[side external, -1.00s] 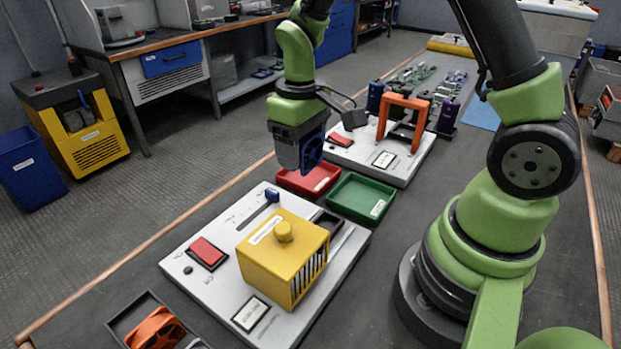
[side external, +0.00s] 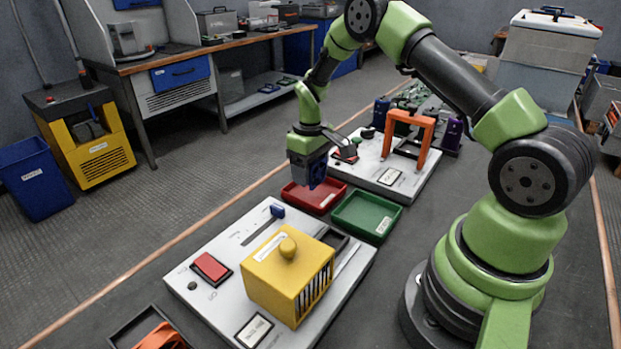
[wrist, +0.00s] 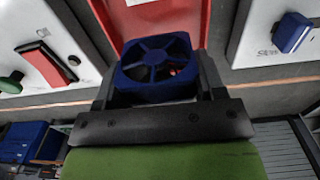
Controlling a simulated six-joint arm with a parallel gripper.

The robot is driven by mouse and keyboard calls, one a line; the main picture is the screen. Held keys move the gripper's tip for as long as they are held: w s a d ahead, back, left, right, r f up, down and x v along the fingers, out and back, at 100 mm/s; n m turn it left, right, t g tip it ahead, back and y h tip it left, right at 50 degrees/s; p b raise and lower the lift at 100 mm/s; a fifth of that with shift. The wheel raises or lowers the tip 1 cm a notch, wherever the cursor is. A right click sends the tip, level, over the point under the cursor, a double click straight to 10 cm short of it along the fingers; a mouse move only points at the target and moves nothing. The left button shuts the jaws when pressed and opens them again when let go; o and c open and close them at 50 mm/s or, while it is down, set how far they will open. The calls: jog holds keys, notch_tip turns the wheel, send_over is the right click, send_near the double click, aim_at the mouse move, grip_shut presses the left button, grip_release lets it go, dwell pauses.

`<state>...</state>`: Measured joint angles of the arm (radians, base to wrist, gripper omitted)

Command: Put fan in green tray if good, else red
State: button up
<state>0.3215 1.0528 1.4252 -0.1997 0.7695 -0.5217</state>
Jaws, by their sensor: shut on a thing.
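A dark blue square fan (wrist: 157,62) is between the two fingers of my gripper (wrist: 158,85) in the wrist view. In the side view the fan (side external: 316,171) shows as a dark blue block under my gripper (side external: 308,165), which is shut on it. The fan is just above the red tray (side external: 327,204), overlapping its back left part in the picture. I cannot tell the exact height. The red tray (wrist: 158,18) fills the area beyond the fan in the wrist view. The green tray (side external: 384,231) stands beside the red one, nearer my base, and looks empty.
A white test board with a yellow housing (side external: 289,275), a red button (side external: 211,268) and a blue slider knob (side external: 277,211) lies in front. Behind the trays is another board with an orange arch (side external: 427,134). A dark bin with an orange part (side external: 160,338) is at bottom left.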

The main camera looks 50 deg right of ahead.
jog(key=shift+f, duration=1.3)
jog(key=o, duration=0.7)
jog(key=shift+f, duration=0.15)
jog(key=shift+c, duration=0.2)
notch_tip(320, 180, up, 12)
jog(key=shift+r, duration=0.1)
jog(key=s+a+r+m+t, duration=0.1)
jog(key=s+a+r, duration=0.15)
jog(key=r, duration=0.25)
jog(key=s+a+r+t, duration=0.1)
jog(key=a+r, duration=0.2)
jog(key=r, duration=0.2)
jog(key=s+a+r+m+t+y, duration=0.1)
jog(key=s+a+r+t, duration=0.1)
jog(key=s, duration=0.7)
jog(key=s+a+r+m+t+y, duration=0.1)
jog(key=s+a+r+m+t, duration=0.1)
jog(key=s+a+r, duration=0.3)
jog(key=s+a+t, duration=0.1)
jog(key=s+a, duration=0.1)
jog(key=s, duration=0.2)
jog(key=shift+s+a, duration=0.15)
